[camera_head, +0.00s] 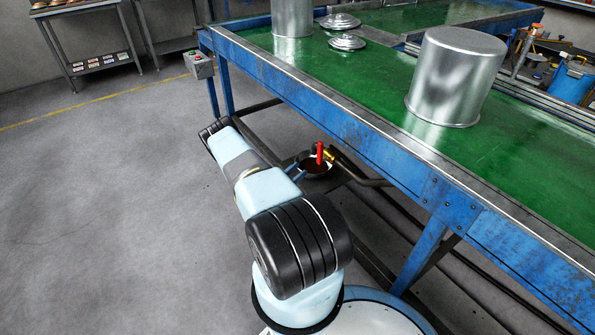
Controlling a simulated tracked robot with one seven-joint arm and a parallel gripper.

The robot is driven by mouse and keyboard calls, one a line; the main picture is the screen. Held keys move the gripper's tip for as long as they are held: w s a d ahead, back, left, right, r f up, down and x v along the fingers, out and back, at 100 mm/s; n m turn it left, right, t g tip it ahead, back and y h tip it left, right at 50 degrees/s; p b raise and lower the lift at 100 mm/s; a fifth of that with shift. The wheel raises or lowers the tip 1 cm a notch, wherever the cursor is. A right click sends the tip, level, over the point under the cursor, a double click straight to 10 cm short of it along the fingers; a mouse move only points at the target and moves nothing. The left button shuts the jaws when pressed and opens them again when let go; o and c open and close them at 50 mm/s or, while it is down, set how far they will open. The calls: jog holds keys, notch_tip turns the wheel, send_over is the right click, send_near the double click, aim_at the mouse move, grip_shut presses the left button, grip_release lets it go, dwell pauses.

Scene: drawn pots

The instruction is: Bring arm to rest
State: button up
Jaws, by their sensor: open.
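My arm (265,190) rises from my base at the bottom of the head view and stretches toward the upper left, beside the near side of the blue-framed table. Its far end in view is a black joint (212,131). I cannot make out my gripper or its fingers past that joint, nor anything held.
The green-topped table (540,160) runs close along my right. A large metal pot (456,75), another pot (292,15) and two lids (347,42) stand on it. A red-handled fitting (320,153) sits under its edge. Open grey floor (100,220) lies left.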

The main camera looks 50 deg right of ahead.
jog(key=shift+r, duration=0.1)
jog(key=w+a+r+n+t+y, duration=0.3)
jog(key=w+r+t+y, duration=0.5)
jog(key=w+r, duration=1.55)
jog(key=w+a+r+n+t+y, duration=0.2)
jog(key=a+r+n+t+y, duration=0.15)
jog(key=a+r, duration=0.75)
jog(key=w+a+r+n+t+y, duration=0.1)
jog(key=a+r+n+t+y, duration=0.2)
jog(key=a+r, duration=0.8)
jog(key=s+a+r+n+y, duration=0.6)
jog(key=s+a+r+y, duration=0.1)
jog(key=s+a+r, duration=1.1)
jog(key=s+a+n+g, duration=0.2)
jog(key=s, duration=1.3)
jog(key=s+a+n+g, duration=0.2)
jog(key=s+a+n, duration=0.1)
jog(key=s, duration=1.2)
jog(key=shift+s+f, duration=0.2)
jog(key=shift+s, duration=0.1)
